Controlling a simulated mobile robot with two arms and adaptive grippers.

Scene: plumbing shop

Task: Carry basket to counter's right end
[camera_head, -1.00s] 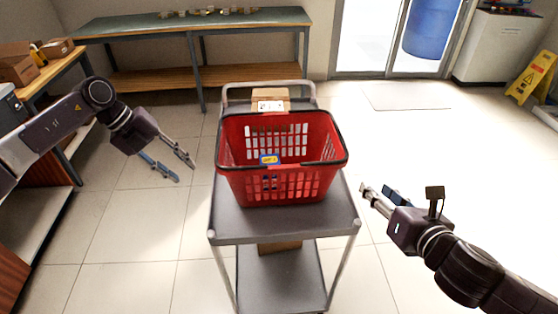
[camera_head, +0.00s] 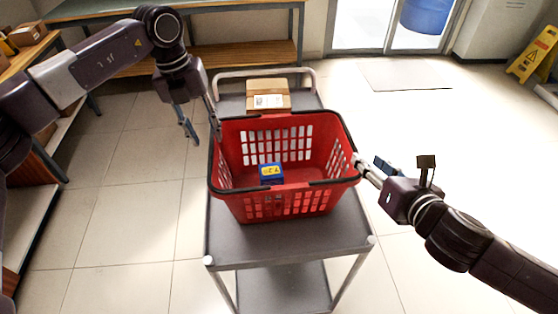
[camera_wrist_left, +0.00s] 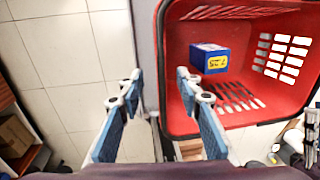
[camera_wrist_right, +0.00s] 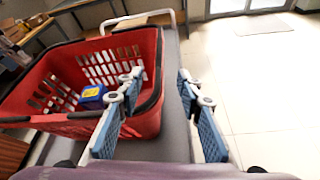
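A red basket (camera_head: 285,202) with a black rim stands on the top shelf of a grey cart (camera_head: 225,238). A small blue box with a yellow label (camera_head: 271,174) lies inside it. My left gripper (camera_head: 201,133) is open at the basket's left rim; in the left wrist view (camera_wrist_left: 155,83) one finger is over the basket and the other outside. My right gripper (camera_head: 369,161) is open at the right rim; in the right wrist view (camera_wrist_right: 162,78) the right wall lies between its fingers. Neither gripper is visibly closed on the basket. I cannot tell which surface is the counter.
A cardboard box (camera_head: 268,96) sits on the cart behind the basket. A long bench (camera_head: 240,20) stands at the back, and a table with boxes (camera_head: 25,38) at the left. A yellow floor sign (camera_head: 531,54) stands at the right. The tiled floor right of the cart is clear.

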